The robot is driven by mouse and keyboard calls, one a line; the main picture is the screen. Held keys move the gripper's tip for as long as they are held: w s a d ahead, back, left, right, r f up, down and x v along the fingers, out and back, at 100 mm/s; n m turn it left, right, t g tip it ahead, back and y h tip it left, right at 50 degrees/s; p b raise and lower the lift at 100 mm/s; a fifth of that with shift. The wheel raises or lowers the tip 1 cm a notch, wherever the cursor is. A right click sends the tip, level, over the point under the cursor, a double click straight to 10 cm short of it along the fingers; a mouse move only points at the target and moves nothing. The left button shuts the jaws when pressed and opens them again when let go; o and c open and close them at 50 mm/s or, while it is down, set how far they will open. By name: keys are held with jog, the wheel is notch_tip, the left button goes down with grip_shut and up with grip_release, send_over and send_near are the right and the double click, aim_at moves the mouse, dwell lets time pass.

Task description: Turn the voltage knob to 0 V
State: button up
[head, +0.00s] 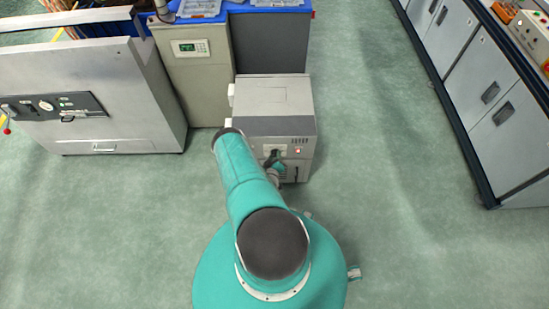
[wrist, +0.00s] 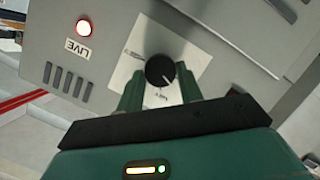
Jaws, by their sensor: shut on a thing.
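The voltage knob (wrist: 160,70) is round and black with a pale pointer line. It sits on a white label plate (wrist: 138,68) on the grey front panel. In the wrist view the pointer line aims down and to the right. The print on the plate is too small to read surely. My gripper (wrist: 160,88) is shut on the knob, with one green finger on each side of it. In the head view my gripper (head: 274,160) is at the front of the grey cabinet (head: 272,110), and my arm partly hides the knob's area.
A lit red lamp (wrist: 84,27) is beside a "LIVE" label (wrist: 77,49) and vent slots. A large grey machine (head: 110,90) with a red-tipped lever stands at left. A beige cabinet (head: 195,85) stands behind. Grey cupboards (head: 480,90) line the right. Green floor (head: 400,220) is clear between.

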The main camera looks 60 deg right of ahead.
jog(key=shift+w+a+f+n+h, duration=0.1)
jog(key=shift+w+n+h, duration=0.15)
jog(key=shift+n, duration=0.55)
jog(key=shift+s+n+g+h, duration=0.1)
jog(key=shift+n+g+h, duration=0.4)
jog(key=shift+n, duration=0.4)
jog(key=o, duration=1)
jog(key=v, duration=1.3)
jog(key=shift+a+r, duration=0.2)
jog(key=shift+a, duration=0.2)
